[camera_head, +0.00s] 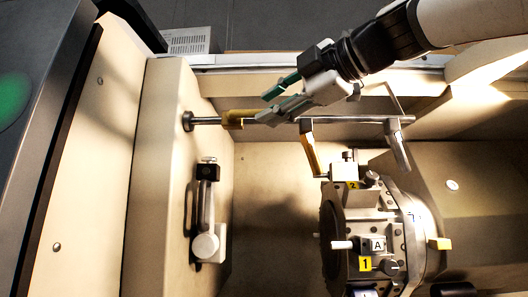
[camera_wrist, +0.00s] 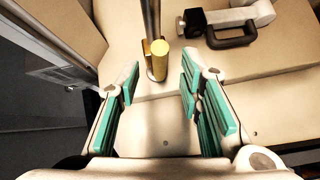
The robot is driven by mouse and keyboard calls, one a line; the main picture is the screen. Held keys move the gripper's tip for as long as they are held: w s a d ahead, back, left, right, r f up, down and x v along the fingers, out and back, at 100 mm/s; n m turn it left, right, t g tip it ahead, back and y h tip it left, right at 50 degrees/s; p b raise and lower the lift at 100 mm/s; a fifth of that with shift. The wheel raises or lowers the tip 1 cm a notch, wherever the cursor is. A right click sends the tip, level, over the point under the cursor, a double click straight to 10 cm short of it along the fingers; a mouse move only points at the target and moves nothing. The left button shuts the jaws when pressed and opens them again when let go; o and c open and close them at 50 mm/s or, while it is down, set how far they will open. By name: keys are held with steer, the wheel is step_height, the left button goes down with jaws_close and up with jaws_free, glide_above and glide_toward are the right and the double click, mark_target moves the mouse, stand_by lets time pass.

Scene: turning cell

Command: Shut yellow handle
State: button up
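A yellow handle (camera_head: 236,119) sits at the end of a short metal rod (camera_head: 206,121) that comes out of the cream wall at left.
A yellow-sided bracket (camera_head: 311,150) hangs from a horizontal bar (camera_head: 365,119) at right. Below it stands a tool turret (camera_head: 375,225) with several tools. A black-handled latch (camera_head: 205,205) is on the wall, also in the wrist view (camera_wrist: 230,28). Open room lies between latch and turret.

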mark_target(252, 115)
steer(key=shift+p+x, duration=0.3)
steer(key=shift+x, duration=1.2)
jaws_close()
